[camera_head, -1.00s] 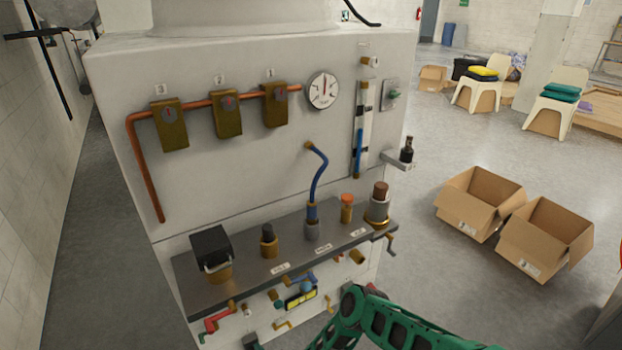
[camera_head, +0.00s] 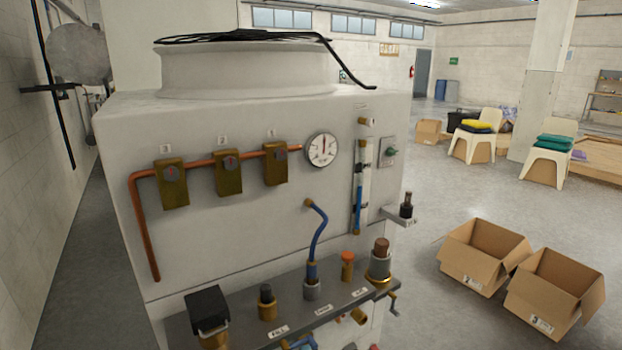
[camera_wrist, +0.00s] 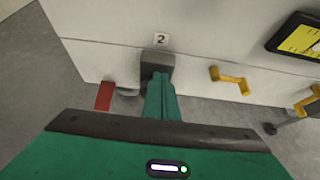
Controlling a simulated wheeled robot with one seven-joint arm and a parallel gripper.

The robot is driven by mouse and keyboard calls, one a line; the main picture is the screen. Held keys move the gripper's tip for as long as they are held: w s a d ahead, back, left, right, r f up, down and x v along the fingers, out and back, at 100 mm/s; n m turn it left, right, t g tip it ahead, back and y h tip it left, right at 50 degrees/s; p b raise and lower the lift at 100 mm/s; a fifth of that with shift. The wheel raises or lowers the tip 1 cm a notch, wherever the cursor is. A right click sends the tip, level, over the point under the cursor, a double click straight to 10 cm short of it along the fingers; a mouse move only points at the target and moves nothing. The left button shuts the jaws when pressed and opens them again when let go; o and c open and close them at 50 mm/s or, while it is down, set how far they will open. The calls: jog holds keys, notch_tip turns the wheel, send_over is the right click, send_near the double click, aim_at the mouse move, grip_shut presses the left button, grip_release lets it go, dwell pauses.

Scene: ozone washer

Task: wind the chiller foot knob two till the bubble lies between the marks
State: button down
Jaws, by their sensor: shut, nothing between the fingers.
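In the wrist view, a small label "2" (camera_wrist: 161,39) is on the pale machine front. A dark grey block-shaped knob (camera_wrist: 157,63) sits just below it. My gripper (camera_wrist: 160,80) is shut, its narrow green fingers ending at the knob's lower part; I cannot tell whether they touch it. The level (camera_wrist: 300,38), a yellow face with dark marks in a black frame, is cut off at the upper right edge. Its bubble cannot be made out here. The head view shows the machine's upper front (camera_head: 240,230), without my gripper, the knob or the level.
Yellow cranked handles (camera_wrist: 230,80) stick out right of the knob. A red handle (camera_wrist: 104,96) is to its left. In the head view, a shelf with fittings (camera_head: 345,302) crosses the machine. Two open cardboard boxes (camera_head: 484,255) stand on the floor at right.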

jog(key=shift+s+a+f, duration=0.1)
jog(key=shift+s+a, duration=0.4)
jog(key=shift+a, duration=0.2)
dwell(0.4)
jog(key=shift+s+d+r, duration=0.15)
jog(key=shift+s+d, duration=0.35)
jog(key=shift+s, duration=0.35)
jog(key=shift+s+d+r, duration=0.15)
jog(key=shift+s+d, duration=0.35)
jog(key=shift+s, duration=0.35)
jog(key=shift+s+d+r, duration=0.15)
jog(key=shift+s+d, duration=0.35)
jog(key=shift+s, duration=0.35)
